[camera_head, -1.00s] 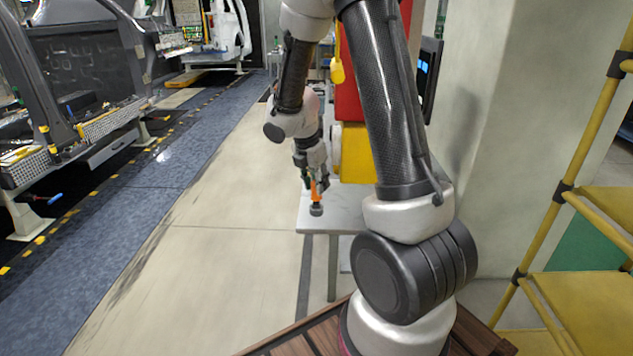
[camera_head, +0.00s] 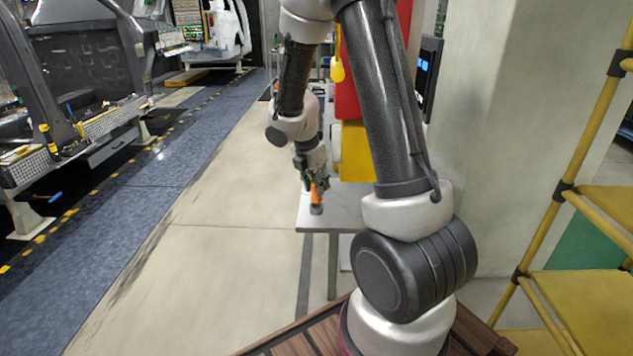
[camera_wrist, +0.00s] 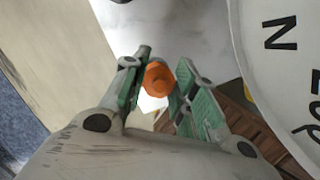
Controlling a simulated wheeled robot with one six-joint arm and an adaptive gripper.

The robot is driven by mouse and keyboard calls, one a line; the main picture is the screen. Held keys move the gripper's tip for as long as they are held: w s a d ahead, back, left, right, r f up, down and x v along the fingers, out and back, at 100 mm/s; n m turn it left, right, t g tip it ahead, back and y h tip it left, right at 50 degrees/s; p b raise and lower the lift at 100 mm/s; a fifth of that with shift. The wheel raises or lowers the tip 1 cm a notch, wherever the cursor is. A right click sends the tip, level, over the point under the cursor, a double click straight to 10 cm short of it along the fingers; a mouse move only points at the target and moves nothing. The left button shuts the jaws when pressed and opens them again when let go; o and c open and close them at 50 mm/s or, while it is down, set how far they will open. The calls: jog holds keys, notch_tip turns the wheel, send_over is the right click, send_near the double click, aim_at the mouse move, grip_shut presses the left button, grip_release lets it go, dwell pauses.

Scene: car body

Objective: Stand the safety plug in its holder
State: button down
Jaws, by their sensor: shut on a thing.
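The safety plug is an orange piece (camera_head: 316,193) in the head view, standing roughly upright at the left edge of a grey table (camera_head: 343,217). A short dark grey round part (camera_head: 316,209) is at its lower end; I cannot tell whether this is the holder or part of the plug. My gripper (camera_head: 315,183) is shut on the plug from above. In the wrist view, the plug's orange faceted top (camera_wrist: 158,79) sits between the green-padded fingers of my gripper (camera_wrist: 160,88). What lies under the plug is hidden there.
A white round face with black letters (camera_wrist: 275,60) is close on the right in the wrist view. A yellow rack (camera_head: 590,200) is at right. Floor left of the table is clear.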

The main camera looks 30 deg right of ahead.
jog(key=shift+f, duration=0.95)
jog(key=c, duration=1.1)
grip_release()
jog(key=shift+o, duration=0.2)
jog(key=v, duration=1.2)
